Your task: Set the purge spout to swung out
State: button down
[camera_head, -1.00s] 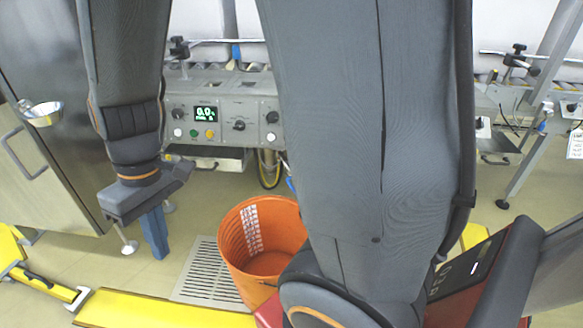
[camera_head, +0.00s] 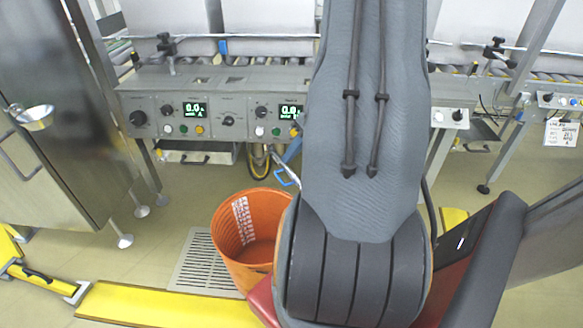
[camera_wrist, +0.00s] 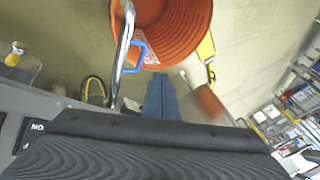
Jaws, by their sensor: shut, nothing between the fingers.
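The purge spout, a chrome pipe (camera_wrist: 123,52) with a blue loop handle (camera_wrist: 137,57), stands left of my fingers in the wrist view. Its upper end overlaps the orange bucket in that view. In the head view, a small part of the spout and its blue handle (camera_head: 286,179) show under the panel, just left of my arm. My gripper (camera_wrist: 161,80) shows as blue fingers, shut and empty, to the right of the handle and apart from it in the picture. In the head view my arm hides the gripper and part of the spout.
An orange bucket (camera_head: 232,238) stands on the floor near a drain grate (camera_head: 203,262). The control panel (camera_head: 150,116) with knobs and displays runs behind it. A steel cabinet (camera_head: 75,130) is at the left. A yellow floor rail (camera_head: 150,305) lies in front.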

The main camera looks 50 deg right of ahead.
jog(key=t, duration=0.1)
send_near(290, 171)
notch_tip(290, 171, up, 3)
jog(key=s+a, duration=0.2)
jog(key=shift+m+h, duration=0.3)
jog(key=shift+h, duration=0.1)
jog(key=b+x, duration=0.1)
jog(key=x, duration=0.9)
jog(key=shift+a+f, duration=0.1)
jog(key=shift+a, duration=0.1)
jog(key=shift+a+b, duration=0.1)
jog(key=shift+b, duration=0.35)
